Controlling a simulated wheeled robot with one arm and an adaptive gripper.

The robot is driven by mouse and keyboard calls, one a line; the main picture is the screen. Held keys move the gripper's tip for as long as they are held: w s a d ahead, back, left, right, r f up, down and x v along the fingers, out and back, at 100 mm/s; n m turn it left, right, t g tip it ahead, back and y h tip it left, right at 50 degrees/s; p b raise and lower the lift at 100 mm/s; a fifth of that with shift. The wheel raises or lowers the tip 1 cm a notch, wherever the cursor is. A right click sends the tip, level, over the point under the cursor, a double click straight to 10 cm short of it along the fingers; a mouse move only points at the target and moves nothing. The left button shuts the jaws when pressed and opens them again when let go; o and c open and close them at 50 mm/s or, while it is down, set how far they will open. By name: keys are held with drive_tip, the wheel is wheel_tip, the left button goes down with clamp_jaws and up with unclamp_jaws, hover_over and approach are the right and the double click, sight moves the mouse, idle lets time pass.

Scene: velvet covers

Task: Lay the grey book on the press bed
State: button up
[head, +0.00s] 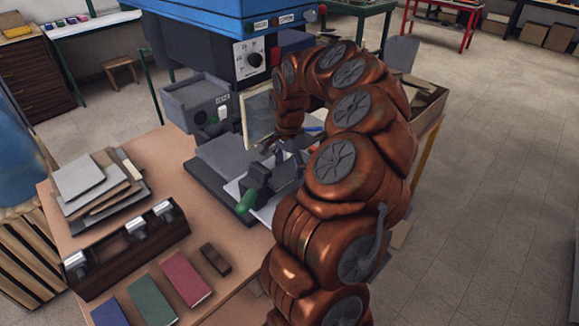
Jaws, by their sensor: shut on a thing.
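My gripper (270,148) is low over the press bed (215,183), fingers pointing down and left. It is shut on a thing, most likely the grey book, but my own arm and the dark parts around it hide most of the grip. A flat grey slab (222,153) lies at the bed's left part, beside the fingers. I cannot tell whether it is the book or part of the bed. The press (240,50) has a blue top and a dial and stands behind the bed.
A green-handled lever (246,201) stands at the bed's near side. Red (186,279), green (151,301) and blue (110,314) books lie in front, near a dark rack (125,248), a small brown block (215,259) and stacked boards (85,182).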

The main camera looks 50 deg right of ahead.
drive_tip(key=o, duration=1.4)
wheel_tip(320, 180, up, 8)
drive_tip(key=shift+f, duration=0.25)
